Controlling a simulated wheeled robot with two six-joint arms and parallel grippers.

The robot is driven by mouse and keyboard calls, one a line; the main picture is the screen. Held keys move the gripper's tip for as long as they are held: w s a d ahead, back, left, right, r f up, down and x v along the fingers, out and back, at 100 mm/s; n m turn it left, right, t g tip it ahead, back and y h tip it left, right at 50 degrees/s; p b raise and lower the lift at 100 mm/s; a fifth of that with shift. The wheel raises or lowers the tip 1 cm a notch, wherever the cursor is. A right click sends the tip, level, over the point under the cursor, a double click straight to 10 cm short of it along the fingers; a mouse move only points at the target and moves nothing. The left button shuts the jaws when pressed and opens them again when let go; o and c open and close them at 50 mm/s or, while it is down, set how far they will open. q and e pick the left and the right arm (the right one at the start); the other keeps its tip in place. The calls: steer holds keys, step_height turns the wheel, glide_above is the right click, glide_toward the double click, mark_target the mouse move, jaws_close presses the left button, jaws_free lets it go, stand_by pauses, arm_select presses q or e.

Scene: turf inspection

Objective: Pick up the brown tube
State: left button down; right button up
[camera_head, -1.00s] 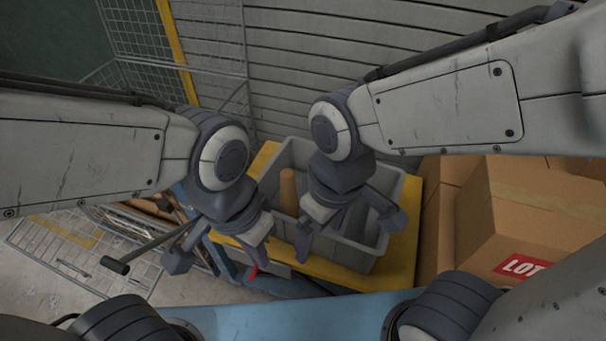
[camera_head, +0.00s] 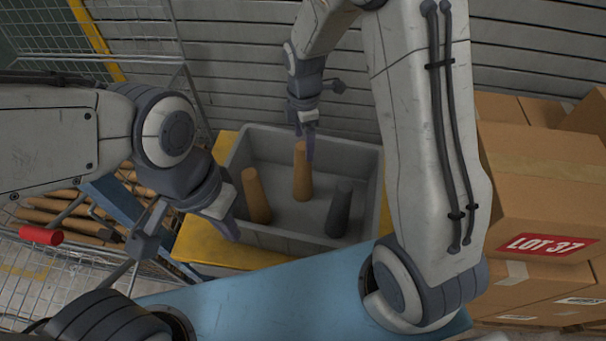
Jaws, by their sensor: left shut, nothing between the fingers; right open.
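A grey bin (camera_head: 362,163) holds three upright, tapered tubes. One brown tube (camera_head: 257,197) stands at the bin's left side. A slightly lighter, orange-brown tube (camera_head: 301,174) stands near the middle, and a dark grey tube (camera_head: 340,211) stands at the front right. My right gripper (camera_head: 306,142) is open, pointing down at the top of the middle tube. One finger overlaps that tube's right side in the picture; I cannot tell whether it touches.
The bin stands on a yellow surface (camera_head: 204,242). Cardboard boxes (camera_head: 540,190) are stacked at the right, one marked LOT 37. A wire cage (camera_head: 120,60) stands at the left, with long brown rolls (camera_head: 70,215) below. A slatted wall is behind.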

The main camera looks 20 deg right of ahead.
mark_target(303, 155)
steer(key=shift+w+a+f, duration=0.1)
steer(key=shift+f, duration=2.9)
jaws_close()
